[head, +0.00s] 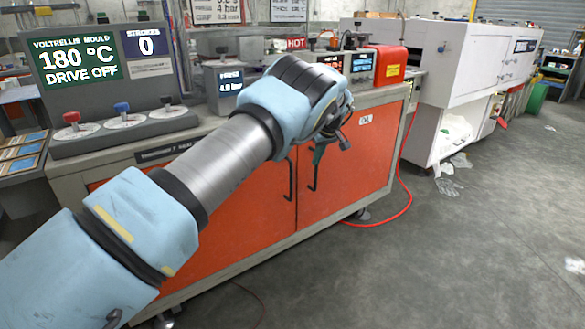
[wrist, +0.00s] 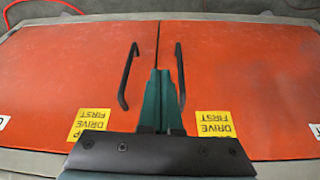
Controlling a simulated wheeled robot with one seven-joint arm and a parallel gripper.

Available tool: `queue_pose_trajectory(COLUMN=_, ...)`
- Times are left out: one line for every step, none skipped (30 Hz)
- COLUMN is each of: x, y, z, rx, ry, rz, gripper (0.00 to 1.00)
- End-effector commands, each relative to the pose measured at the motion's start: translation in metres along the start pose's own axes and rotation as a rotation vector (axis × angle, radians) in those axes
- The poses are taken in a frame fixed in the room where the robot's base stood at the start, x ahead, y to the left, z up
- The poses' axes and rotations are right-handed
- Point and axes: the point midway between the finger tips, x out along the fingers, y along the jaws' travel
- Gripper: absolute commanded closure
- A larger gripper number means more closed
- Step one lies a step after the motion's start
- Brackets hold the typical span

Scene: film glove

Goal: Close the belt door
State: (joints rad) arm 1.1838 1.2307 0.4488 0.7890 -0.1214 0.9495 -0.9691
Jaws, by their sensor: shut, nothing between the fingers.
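Two orange cabinet doors, the left one (head: 240,215) and the right one (head: 360,165), meet at a narrow seam and look flush. The right door has an "OIL" label (head: 366,119); I cannot read a belt label. Each door has a black bar handle, left (head: 291,180) and right (head: 314,172). In the wrist view, which is inverted, the handles (wrist: 128,76) and (wrist: 180,76) flank the seam. My gripper (head: 319,150) has its green fingers shut and empty. They lie between the handles (wrist: 161,72); contact with the doors cannot be told.
Yellow "DRIVE FIRST" stickers (wrist: 213,124) are on the doors. A control panel (head: 90,80) reads "DRIVE OFF" above the counter. A red hose (head: 404,180) runs down to the floor at right. The grey floor (head: 450,260) in front is mostly clear.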

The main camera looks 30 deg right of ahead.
Motion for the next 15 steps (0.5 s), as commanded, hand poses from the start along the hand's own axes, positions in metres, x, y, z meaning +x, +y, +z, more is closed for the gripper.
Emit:
queue_pose_trajectory(x=-0.005, y=-0.001, z=-0.001, rx=-0.001, ry=0.000, rz=-0.002, gripper=1.00)
queue_pose_trajectory(x=-0.008, y=-0.001, z=-0.001, rx=-0.001, ry=0.000, rz=-0.002, gripper=1.00)
queue_pose_trajectory(x=-0.013, y=-0.001, z=0.000, rx=-0.001, ry=0.000, rz=-0.002, gripper=1.00)
queue_pose_trajectory(x=-0.017, y=0.000, z=0.000, rx=0.000, ry=0.000, rz=-0.001, gripper=1.00)
queue_pose_trajectory(x=-0.021, y=0.000, z=0.000, rx=0.000, ry=0.001, rz=-0.001, gripper=1.00)
queue_pose_trajectory(x=-0.026, y=0.001, z=0.000, rx=0.000, ry=0.001, rz=0.000, gripper=1.00)
queue_pose_trajectory(x=-0.031, y=0.001, z=-0.001, rx=-0.001, ry=0.001, rz=0.000, gripper=1.00)
queue_pose_trajectory(x=-0.035, y=0.001, z=0.000, rx=-0.001, ry=0.001, rz=-0.001, gripper=1.00)
queue_pose_trajectory(x=-0.041, y=0.000, z=0.000, rx=-0.001, ry=0.000, rz=-0.002, gripper=1.00)
queue_pose_trajectory(x=-0.047, y=0.001, z=-0.001, rx=-0.002, ry=0.000, rz=-0.001, gripper=1.00)
queue_pose_trajectory(x=-0.051, y=0.001, z=-0.001, rx=-0.002, ry=0.000, rz=-0.001, gripper=1.00)
queue_pose_trajectory(x=-0.058, y=0.002, z=0.000, rx=-0.001, ry=0.001, rz=0.000, gripper=1.00)
queue_pose_trajectory(x=-0.063, y=0.002, z=0.000, rx=-0.002, ry=0.001, rz=0.000, gripper=1.00)
queue_pose_trajectory(x=-0.067, y=0.002, z=0.000, rx=-0.001, ry=0.000, rz=-0.001, gripper=1.00)
queue_pose_trajectory(x=-0.072, y=0.002, z=0.000, rx=-0.001, ry=0.000, rz=-0.002, gripper=1.00)
